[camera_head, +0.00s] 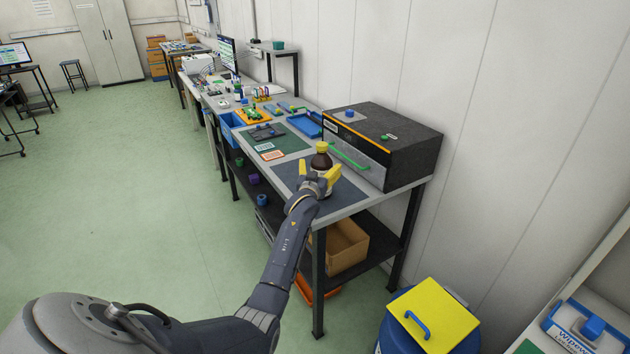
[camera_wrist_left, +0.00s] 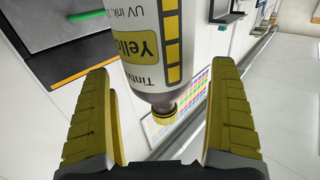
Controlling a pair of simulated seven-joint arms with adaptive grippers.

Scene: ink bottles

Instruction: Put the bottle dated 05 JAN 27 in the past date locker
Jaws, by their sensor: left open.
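A brown bottle (camera_head: 321,160) with a yellow cap stands upright on a dark mat (camera_head: 345,192) at the near end of the bench. My left gripper (camera_head: 320,180) is at the bottle, its yellow fingers open on either side. In the left wrist view the bottle (camera_wrist_left: 158,45) appears upside down, its label reading "UV ink" and "Yello", between the open fingers (camera_wrist_left: 160,120), with gaps at both sides. No date is readable. A black and grey box with a green handle (camera_head: 350,156) stands right behind the bottle; I cannot tell if it is the locker. My right gripper is not in view.
A green mat (camera_head: 284,142), a blue tray (camera_head: 305,125) and small coloured items lie farther along the bench. A cardboard box (camera_head: 345,249) sits on the lower shelf. A blue bin with a yellow lid (camera_head: 434,314) stands at the right.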

